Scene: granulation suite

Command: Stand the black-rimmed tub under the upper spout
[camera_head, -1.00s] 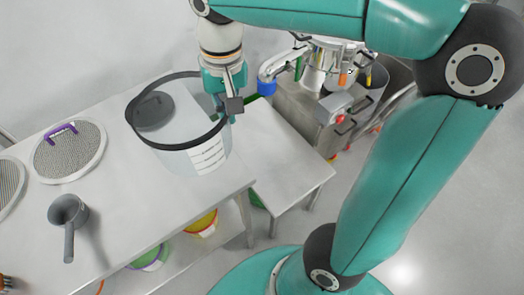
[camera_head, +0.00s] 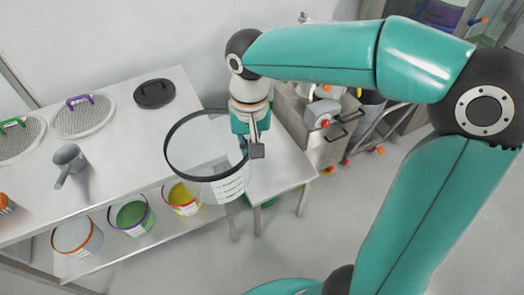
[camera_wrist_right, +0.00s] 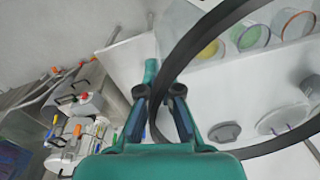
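The black-rimmed tub (camera_head: 228,187) is clear-walled, with a white label on its side. It hangs roughly upright over the right end of the long table, partly above the lower side table. My right gripper (camera_head: 250,148) is shut on its rim at the tub's right side. In the right wrist view the dark rim (camera_wrist_right: 207,35) passes between the fingers of the gripper (camera_wrist_right: 160,105). The machine (camera_head: 312,108) stands to the right of the tub. Its spouts are mostly hidden behind my right arm, so I cannot tell the upper one. My left gripper is not in view.
On the long table (camera_head: 120,135) lie a black disc (camera_head: 154,93), mesh sieves (camera_head: 82,115) and a grey scoop (camera_head: 70,160). Several colour-rimmed tubs, one yellow (camera_head: 182,198), stand on the shelf below. The lower side table (camera_head: 285,165) has bare room.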

